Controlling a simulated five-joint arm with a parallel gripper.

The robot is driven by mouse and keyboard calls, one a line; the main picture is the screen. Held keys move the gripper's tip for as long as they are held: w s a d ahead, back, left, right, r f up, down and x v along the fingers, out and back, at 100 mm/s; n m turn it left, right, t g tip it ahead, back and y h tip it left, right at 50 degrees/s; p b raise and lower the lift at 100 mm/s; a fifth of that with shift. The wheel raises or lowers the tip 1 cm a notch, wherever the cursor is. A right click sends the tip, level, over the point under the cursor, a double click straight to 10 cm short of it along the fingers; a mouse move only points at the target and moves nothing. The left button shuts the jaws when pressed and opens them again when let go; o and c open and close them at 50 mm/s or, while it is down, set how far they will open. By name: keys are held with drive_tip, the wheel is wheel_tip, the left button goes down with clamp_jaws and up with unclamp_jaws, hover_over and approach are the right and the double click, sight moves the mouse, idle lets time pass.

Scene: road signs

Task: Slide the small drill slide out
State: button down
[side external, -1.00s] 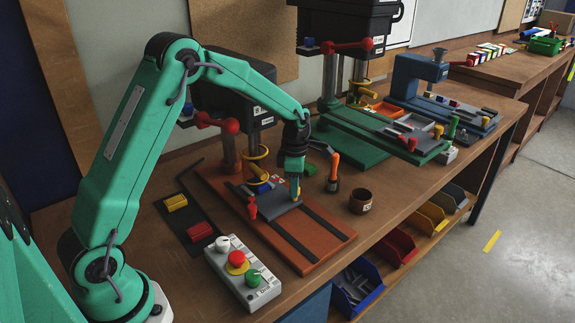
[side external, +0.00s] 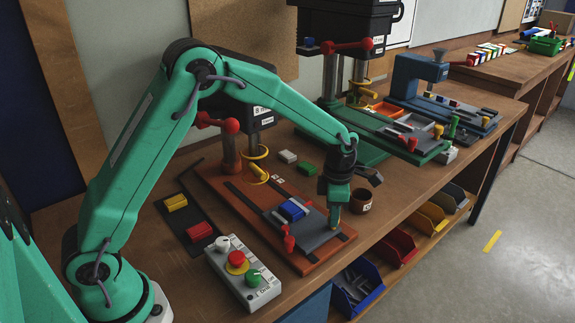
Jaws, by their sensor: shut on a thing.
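The small drill (side external: 228,128) stands on an orange-brown base (side external: 218,178) with dark rails. Its grey slide (side external: 318,236) sits near the front end of that base, clear of the drill head. A blue block (side external: 292,209) rests on the slide, and a red clamp handle (side external: 288,240) stands at its left edge. My gripper (side external: 334,218) points down at the slide's right edge, shut on the slide's handle; the handle itself is mostly hidden by the fingers.
A control box (side external: 243,272) with coloured buttons is at the front left. White (side external: 288,156) and green (side external: 307,168) blocks lie behind. A larger green drill (side external: 350,135) stands at the back right.

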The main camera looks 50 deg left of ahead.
drive_tip(key=shift+d+r, duration=0.15)
drive_tip(key=shift+d, duration=1.2)
drive_tip(key=c, duration=1.1)
unclamp_jaws()
drive_tip(key=shift+c, duration=0.2)
drive_tip(key=shift+a, duration=0.1)
wheel_tip(320, 180, up, 8)
